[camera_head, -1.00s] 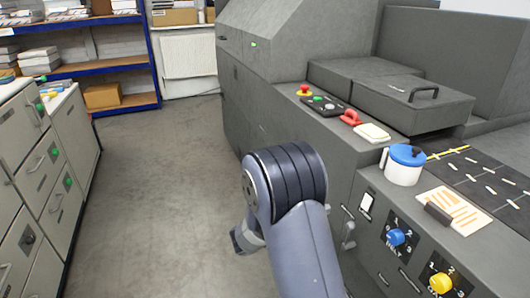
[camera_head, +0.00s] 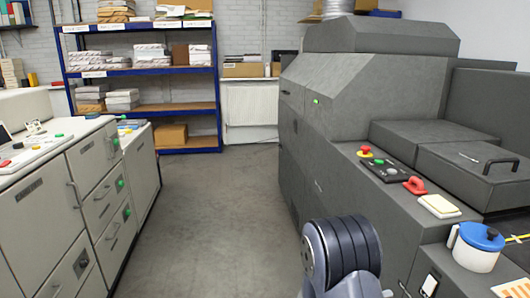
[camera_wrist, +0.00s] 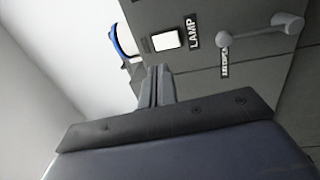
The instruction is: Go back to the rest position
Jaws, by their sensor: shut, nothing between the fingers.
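My gripper (camera_wrist: 157,84) shows in the wrist view with its two fingers together and nothing between them. It is in front of the dark grey machine's front panel, near a white square beside a LAMP label (camera_wrist: 193,32) and a grey lever handle (camera_wrist: 255,33). I cannot tell the exact gap to the panel. In the head view my dark arm joint shows at the lower middle, and the gripper itself is out of sight there.
The large grey machine (camera_head: 340,118) fills the right, with a blue-lidded white pot (camera_head: 476,250), a red handle (camera_head: 415,185) and a cream pad (camera_head: 439,206) on top. Grey cabinets (camera_head: 95,185) stand left. Blue shelving (camera_head: 220,90) is behind. The floor (camera_head: 215,220) between is clear.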

